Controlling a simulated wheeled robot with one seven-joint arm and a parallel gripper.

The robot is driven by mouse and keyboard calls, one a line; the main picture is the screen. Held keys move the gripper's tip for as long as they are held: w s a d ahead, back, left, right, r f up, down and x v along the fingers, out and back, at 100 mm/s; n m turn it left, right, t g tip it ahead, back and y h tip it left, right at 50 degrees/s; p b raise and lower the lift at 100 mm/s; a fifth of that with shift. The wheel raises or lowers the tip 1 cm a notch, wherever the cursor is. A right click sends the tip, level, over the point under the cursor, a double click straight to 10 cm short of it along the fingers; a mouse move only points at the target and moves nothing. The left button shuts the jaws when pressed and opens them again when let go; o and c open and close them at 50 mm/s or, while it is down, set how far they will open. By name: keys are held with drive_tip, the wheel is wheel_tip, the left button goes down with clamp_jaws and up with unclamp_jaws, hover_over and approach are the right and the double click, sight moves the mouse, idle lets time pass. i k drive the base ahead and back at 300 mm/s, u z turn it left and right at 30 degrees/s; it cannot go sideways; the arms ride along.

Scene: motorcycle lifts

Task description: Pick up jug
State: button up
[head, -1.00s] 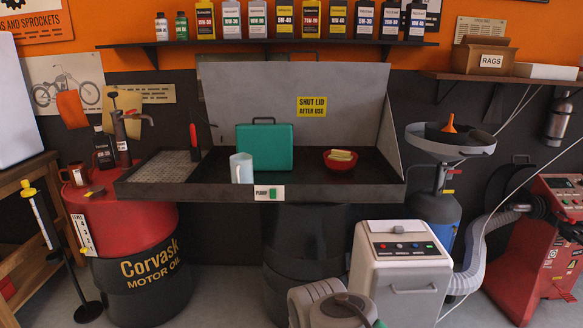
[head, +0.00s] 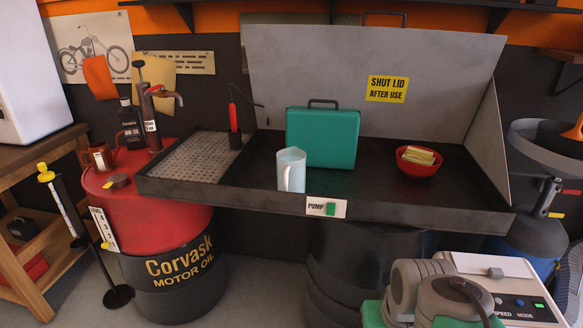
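A pale blue jug (head: 291,170) stands upright in the dark parts-washer basin (head: 250,187), near its front edge. Its handle faces the front. It stands in front of a green case (head: 322,138) and hides part of that case's lower left. A small brown can-like vessel with a handle (head: 100,157) stands on the red drum at left. Rounded grey parts of my own arm show at the bottom right, but my gripper's fingers are not in view.
A red bowl with yellow items (head: 417,162) sits right of the case. A red-handled tool (head: 235,125) stands by the perforated tray (head: 186,157). The raised lid (head: 290,60) backs the basin. A white machine (head: 500,268) stands at the lower right.

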sight(290, 177)
drive_tip(key=u, duration=0.45)
drive_tip(key=i, duration=1.05)
drive_tip(key=u, duration=0.65)
